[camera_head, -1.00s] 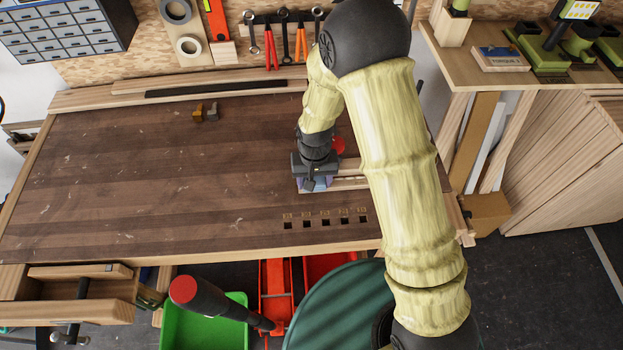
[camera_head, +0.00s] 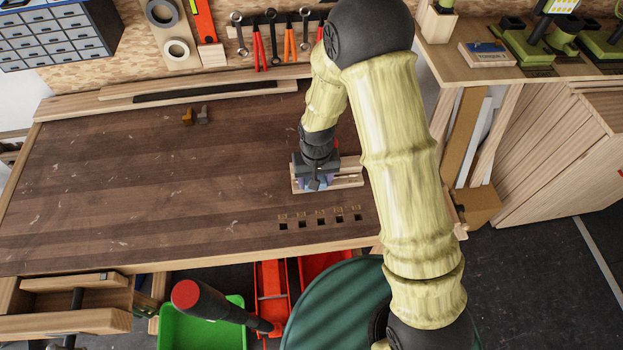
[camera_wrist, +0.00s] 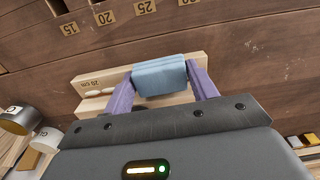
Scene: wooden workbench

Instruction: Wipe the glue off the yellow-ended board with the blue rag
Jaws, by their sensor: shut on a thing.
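The blue rag (camera_wrist: 160,76) is folded between the two purple fingers of my gripper (camera_wrist: 162,86), which is shut on it. The rag lies over a pale wooden board (camera_wrist: 187,61) marked "20 cm"; the wrist view does not clearly show whether it presses on it. A second pale strip (camera_wrist: 92,106) runs alongside, nearer the wrist. No yellow end is clearly visible. In the head view my gripper (camera_head: 315,184) is over the pale boards (camera_head: 348,181), partly hiding them.
Numbered square holes (camera_head: 320,222) lie near the bench's front edge. Small brown and grey blocks (camera_head: 195,116) sit at the back left. The bench's left half (camera_head: 120,190) is mostly clear.

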